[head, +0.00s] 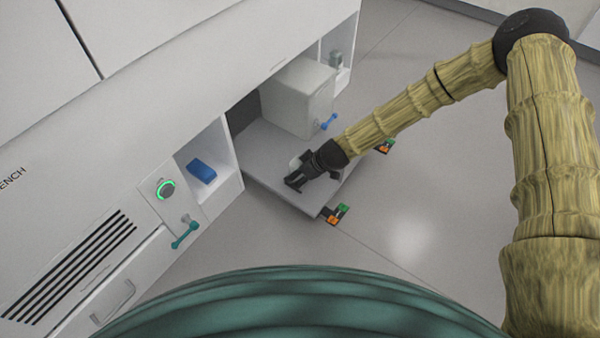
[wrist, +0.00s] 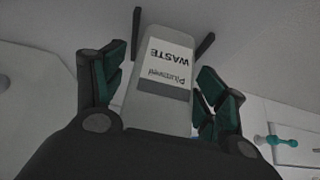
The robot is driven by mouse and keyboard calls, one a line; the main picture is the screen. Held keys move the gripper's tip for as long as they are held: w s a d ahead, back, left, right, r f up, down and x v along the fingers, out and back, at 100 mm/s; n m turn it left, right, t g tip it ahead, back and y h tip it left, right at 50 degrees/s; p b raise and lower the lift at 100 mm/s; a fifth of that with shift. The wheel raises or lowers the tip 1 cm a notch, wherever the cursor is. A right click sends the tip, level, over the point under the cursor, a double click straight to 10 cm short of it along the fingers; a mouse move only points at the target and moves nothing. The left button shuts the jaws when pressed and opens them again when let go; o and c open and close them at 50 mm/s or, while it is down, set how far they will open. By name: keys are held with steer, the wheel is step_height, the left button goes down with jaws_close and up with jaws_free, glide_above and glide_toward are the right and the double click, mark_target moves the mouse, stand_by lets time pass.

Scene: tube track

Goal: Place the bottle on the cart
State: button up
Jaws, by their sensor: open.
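The bottle (wrist: 163,105) is pale grey with a white label reading "WASTE", upside down in the wrist view. It lies between the two fingers of my gripper (head: 294,183). The fingers are open, with green pads on either side of the bottle. In the head view my gripper is over the front part of the cart (head: 262,150), a low grey platform. A pale patch beside the gripper there may be the bottle, mostly hidden by it. I cannot tell whether the bottle's base rests on the platform.
A white box (head: 298,97) with a blue handle (head: 329,121) stands at the cart's back. Orange and green corner pieces (head: 336,214) mark its edge. A white bench with a blue object (head: 201,171) in an open bay is at left. Floor to the right is clear.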

steer(key=p+v, duration=0.5)
steer(key=v, duration=0.7)
steer(key=s+d+f+m+g+h, duration=0.1)
steer(key=s+d+f+m, duration=0.2)
steer(key=s, duration=0.8)
steer(key=s+d+f+m+g+h, duration=0.1)
steer(key=s+d+f+m+h, duration=0.1)
steer(key=s+d, duration=0.6)
steer(key=s+d+f+m+g+h, duration=0.1)
steer(key=s+d+f+m, duration=0.3)
steer(key=s, duration=1.2)
steer(key=shift+d+m+g+h, duration=0.4)
steer(key=shift+d+m+h, duration=0.3)
steer(key=shift+d+m, duration=0.45)
steer(key=shift+s, duration=0.1)
steer(key=shift+c, duration=0.5)
